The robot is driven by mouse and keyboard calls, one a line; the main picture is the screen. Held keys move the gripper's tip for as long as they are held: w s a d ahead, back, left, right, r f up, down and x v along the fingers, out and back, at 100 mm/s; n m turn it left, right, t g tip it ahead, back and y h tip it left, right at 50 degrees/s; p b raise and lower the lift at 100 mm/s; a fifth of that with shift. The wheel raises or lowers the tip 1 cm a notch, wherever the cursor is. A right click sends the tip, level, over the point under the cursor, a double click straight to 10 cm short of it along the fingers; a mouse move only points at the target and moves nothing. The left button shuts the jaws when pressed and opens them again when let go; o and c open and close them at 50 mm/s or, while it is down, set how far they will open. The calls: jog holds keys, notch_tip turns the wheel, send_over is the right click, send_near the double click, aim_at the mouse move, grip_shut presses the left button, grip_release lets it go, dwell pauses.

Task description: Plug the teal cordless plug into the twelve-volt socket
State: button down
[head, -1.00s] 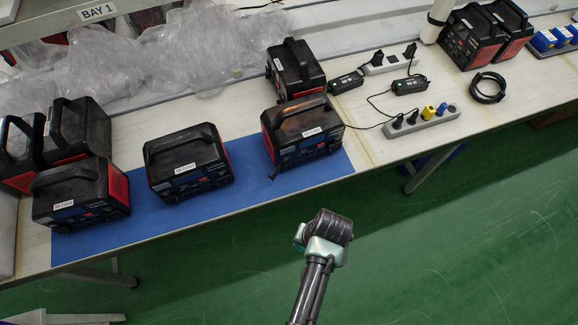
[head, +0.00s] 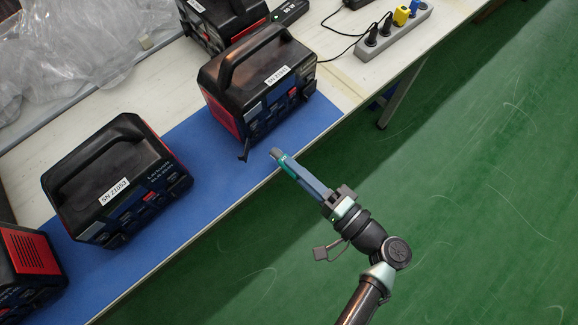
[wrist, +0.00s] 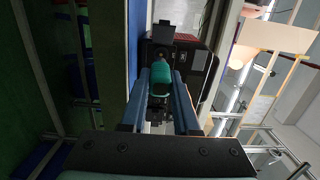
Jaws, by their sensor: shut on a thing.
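The teal plug (wrist: 159,76) is held between the blue fingers of my gripper (wrist: 160,95) in the wrist view, with its dark end pointing away from my wrist. In the head view my gripper (head: 284,160) reaches up-left, its tip just short of the front of the middle power station (head: 258,85). That station is black with red sides and a carry handle, and a small black flap (head: 244,149) hangs at its lower front corner. The station also shows in the wrist view (wrist: 199,60).
Another power station (head: 115,180) stands left on the blue mat (head: 205,155), with part of one more (head: 28,265) at the lower left. One stands behind (head: 225,22). A power strip (head: 392,32) with cables lies right. Green floor is clear in front.

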aim_at(282, 158)
jog(key=shift+w+a+r, duration=0.1)
jog(key=shift+w+a, duration=0.05)
jog(key=shift+w, duration=0.1)
jog(key=shift+x, duration=2.5)
jog(key=shift+w+a+b, duration=0.1)
jog(key=shift+w+b, duration=0.05)
jog(key=shift+b, duration=0.15)
jog(key=shift+w+a, duration=0.25)
jog(key=shift+w+a, duration=0.15)
jog(key=shift+w, duration=0.05)
jog(key=c, duration=0.6)
grip_release()
jog(key=b+v, duration=0.1)
jog(key=v, duration=1.2)
